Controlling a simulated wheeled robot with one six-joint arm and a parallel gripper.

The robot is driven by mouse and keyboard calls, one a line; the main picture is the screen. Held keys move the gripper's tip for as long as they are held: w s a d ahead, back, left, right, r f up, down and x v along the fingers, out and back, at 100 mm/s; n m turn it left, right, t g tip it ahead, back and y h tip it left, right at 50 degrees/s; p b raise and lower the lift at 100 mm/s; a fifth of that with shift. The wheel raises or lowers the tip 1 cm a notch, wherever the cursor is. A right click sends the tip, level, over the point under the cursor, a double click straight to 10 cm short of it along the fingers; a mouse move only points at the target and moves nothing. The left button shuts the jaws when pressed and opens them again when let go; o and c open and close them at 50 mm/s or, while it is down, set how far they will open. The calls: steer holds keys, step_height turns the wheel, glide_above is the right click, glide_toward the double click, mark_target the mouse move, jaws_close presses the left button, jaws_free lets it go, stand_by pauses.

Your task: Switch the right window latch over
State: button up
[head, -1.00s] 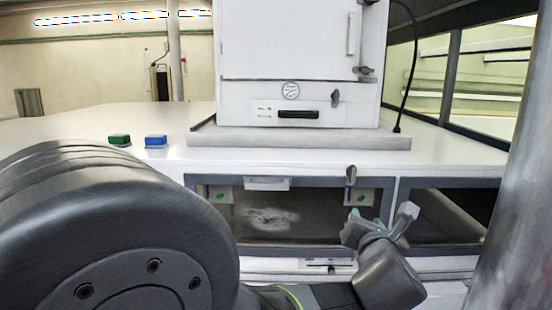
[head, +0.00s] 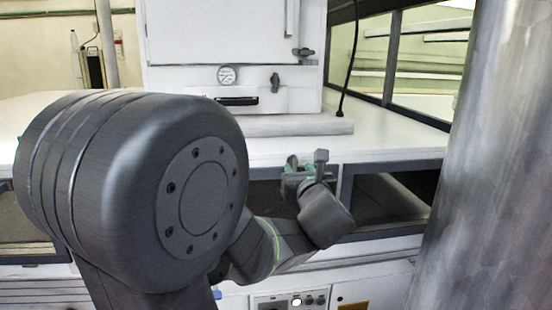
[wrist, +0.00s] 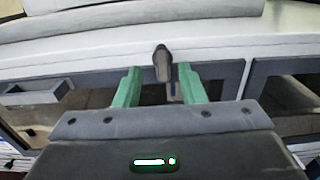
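The window latch is a small dark grey lever (wrist: 162,64) on the grey window frame (wrist: 225,75). In the wrist view it stands roughly upright, between the two green fingers of my gripper (wrist: 159,73). The fingers are apart, with a visible gap on the right side of the lever; I cannot tell whether either one touches it. In the head view my gripper (head: 306,166) is at the top edge of the window, and it and my arm hide most of that window and the latch.
A white cabinet (head: 235,45) with a gauge (head: 226,75) and a dark knob (head: 275,82) stands on the white top above the windows. A metal post (head: 440,170) rises at the right. A control panel (head: 290,300) is low in front.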

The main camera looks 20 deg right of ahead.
mark_target(294, 162)
steer(key=shift+p+x, duration=0.55)
steer(key=shift+x, duration=2.2)
steer(key=shift+c, duration=0.3)
jaws_close()
